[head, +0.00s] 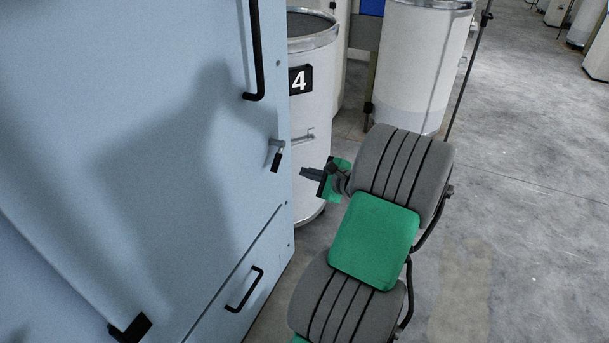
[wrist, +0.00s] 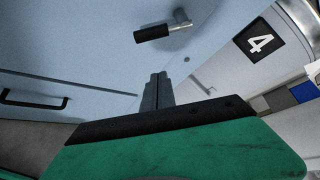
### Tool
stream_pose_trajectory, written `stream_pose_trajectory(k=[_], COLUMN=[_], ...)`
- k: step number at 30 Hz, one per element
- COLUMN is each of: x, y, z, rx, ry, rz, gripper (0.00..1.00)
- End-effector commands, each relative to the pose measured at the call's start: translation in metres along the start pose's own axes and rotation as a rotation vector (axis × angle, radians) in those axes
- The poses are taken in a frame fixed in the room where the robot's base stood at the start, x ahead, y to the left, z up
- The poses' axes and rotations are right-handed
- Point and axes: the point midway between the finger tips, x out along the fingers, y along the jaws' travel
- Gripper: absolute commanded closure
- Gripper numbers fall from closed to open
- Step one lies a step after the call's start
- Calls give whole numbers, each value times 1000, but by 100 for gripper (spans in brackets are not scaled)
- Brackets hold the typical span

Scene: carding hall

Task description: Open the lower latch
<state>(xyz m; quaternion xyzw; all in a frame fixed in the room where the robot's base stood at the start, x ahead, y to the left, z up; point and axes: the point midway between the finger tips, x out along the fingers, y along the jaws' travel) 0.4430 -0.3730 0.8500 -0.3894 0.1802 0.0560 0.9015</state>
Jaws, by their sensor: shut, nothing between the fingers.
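A small latch with a metal pivot and a black grip (head: 277,161) sits near the right edge of the pale blue cabinet panel (head: 130,150). In the head view its grip hangs down, slightly tilted. It also shows in the wrist view, where the latch (wrist: 163,31) lies beyond my fingertips, near the top. No second latch is clearly visible. My gripper (head: 304,173) is to the right of the latch and apart from it. In the wrist view my gripper (wrist: 158,80) has its fingers together, with nothing between them.
A long black handle (head: 256,50) is above the latch, and a smaller black handle (head: 244,289) is on the lower panel. A white drum marked 4 (head: 308,110) stands close behind my gripper. Another drum (head: 415,65) is farther back. Open floor (head: 530,200) lies to the right.

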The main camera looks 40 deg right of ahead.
Motion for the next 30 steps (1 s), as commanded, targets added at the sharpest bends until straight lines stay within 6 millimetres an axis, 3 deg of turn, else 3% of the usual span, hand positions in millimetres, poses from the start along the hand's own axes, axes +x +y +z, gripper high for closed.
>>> stream_pose_trajectory(k=[10,12,17,30], x=[74,65,59,58], y=[0,-2,0,1], z=[4,19,35,39], rx=[-5,-6,-5,-2], ry=[-3,0,1,2], rz=[3,0,2,4], gripper=[100,100,100,100])
